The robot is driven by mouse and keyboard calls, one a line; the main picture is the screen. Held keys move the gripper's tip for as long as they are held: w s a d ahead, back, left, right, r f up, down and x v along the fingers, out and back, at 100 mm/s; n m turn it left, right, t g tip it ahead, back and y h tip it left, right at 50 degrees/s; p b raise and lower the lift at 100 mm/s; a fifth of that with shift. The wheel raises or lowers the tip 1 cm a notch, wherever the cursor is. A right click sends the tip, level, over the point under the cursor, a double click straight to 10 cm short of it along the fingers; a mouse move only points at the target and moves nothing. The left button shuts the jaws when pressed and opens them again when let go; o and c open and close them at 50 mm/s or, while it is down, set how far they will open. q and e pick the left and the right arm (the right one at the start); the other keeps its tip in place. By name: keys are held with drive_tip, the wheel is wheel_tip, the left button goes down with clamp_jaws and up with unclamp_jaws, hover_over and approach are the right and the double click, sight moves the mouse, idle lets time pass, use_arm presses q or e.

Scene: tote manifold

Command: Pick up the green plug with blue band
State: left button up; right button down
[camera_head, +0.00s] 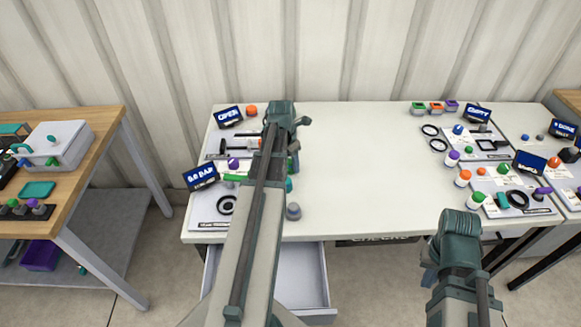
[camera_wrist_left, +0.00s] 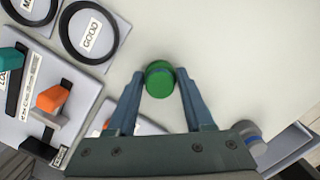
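A round green plug (camera_wrist_left: 159,80) shows end-on between the fingertips of my left gripper (camera_wrist_left: 160,75) in the left wrist view. The fingertips lie close along both its sides; whether they press on it is unclear. No blue band shows on it from this angle. In the head view my left arm reaches over the left part of the table and hides most of its gripper and the plug. A grey plug with a blue band (camera_wrist_left: 252,138) lies to the right in the wrist view. My right arm is at the lower right of the head view; its fingers are hidden.
The white table (camera_head: 365,160) is clear in its middle. Panels with a small screen (camera_head: 201,176) and black rings (camera_head: 227,204) line its left edge. More panels and several coloured plugs stand at the right. A grey drawer (camera_head: 303,283) is open below the front edge.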

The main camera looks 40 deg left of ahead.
use_arm(q)
clamp_jaws()
drive_tip(key=shift+r+p, duration=0.8)
drive_tip(key=shift+p, duration=0.05)
drive_tip(key=shift+s+d+r+p, duration=0.1)
drive_tip(key=shift+d+r+p, duration=0.1)
drive_tip(key=shift+r+p, duration=0.4)
drive_tip(key=shift+d+r+p, duration=0.15)
drive_tip(key=shift+r+p, duration=0.45)
drive_tip(key=d, duration=0.5)
drive_tip(key=s+d, duration=0.1)
drive_tip(key=d, duration=0.4)
drive_tip(key=s+d+r+p, duration=0.1)
drive_tip(key=d, duration=0.4)
drive_tip(key=shift+d, duration=0.1)
